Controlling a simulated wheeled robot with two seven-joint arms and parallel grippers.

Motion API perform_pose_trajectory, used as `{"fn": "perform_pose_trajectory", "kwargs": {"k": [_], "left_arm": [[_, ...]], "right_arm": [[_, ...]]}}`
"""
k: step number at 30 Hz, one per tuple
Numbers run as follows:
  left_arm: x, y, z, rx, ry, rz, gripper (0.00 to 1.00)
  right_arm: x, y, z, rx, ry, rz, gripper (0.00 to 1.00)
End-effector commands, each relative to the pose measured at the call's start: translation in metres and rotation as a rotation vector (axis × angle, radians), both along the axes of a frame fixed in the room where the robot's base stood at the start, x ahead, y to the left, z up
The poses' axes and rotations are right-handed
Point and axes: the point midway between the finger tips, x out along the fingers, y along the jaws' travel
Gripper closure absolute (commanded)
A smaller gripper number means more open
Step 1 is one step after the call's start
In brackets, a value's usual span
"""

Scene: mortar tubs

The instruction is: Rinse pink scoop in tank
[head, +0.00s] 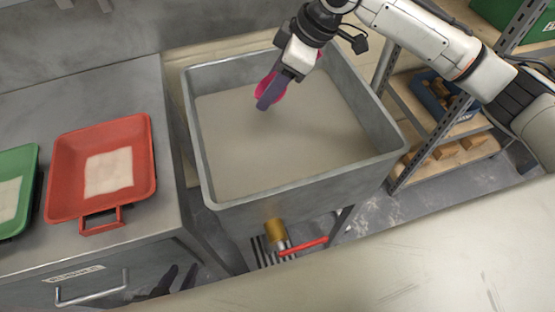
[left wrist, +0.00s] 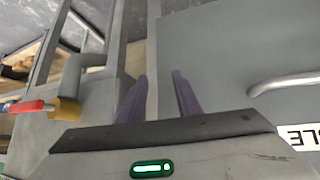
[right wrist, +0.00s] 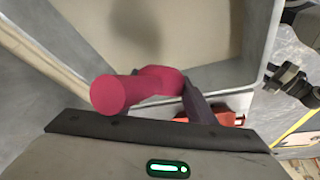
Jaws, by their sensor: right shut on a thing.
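The tank (head: 225,206) is a grey square metal tub holding dull grey-brown liquid (head: 300,150). My right gripper (head: 268,92) is over the tank's far half, pointing down, and shut on the pink scoop (head: 260,88). In the head view the fingers and wrist hide most of the scoop. In the right wrist view its thick pink handle (right wrist: 118,94) shows between the fingers. I cannot tell whether its lower end touches the liquid. My left gripper (head: 178,278) is low by the drawer front, open and empty. Its two spread fingers show in the left wrist view (left wrist: 160,98).
A red tray (head: 63,180) and a green tray (head: 32,160), each with pale material, stand on the grey cabinet (head: 90,88) left of the tank. A drain valve with a red handle (head: 304,247) sticks out below the tank's front. A shelf rack (head: 440,130) stands at right.

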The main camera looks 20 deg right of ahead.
Motion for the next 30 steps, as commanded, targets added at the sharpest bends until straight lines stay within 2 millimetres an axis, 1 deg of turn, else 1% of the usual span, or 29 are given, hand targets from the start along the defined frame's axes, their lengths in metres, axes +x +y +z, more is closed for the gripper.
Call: {"fn": "perform_pose_trajectory", "kwargs": {"k": [10,14,22,25,30], "left_arm": [[0.000,0.000,0.000,0.000,0.000,0.000,0.69],[0.000,0.000,0.000,0.000,0.000,0.000,0.69],[0.000,0.000,0.000,0.000,0.000,0.000,0.69],[0.000,0.000,0.000,0.000,0.000,0.000,0.69],[0.000,0.000,0.000,0.000,0.000,0.000,0.69]], "right_arm": [[0.000,0.000,0.003,0.000,-0.001,0.000,0.74],[0.001,0.000,0.011,0.002,-0.003,0.000,0.74],[0.000,0.001,0.037,0.001,-0.002,0.000,0.74],[0.000,0.000,0.041,0.001,-0.002,0.000,0.74],[0.000,0.000,0.041,0.001,0.000,0.000,0.74]]}}
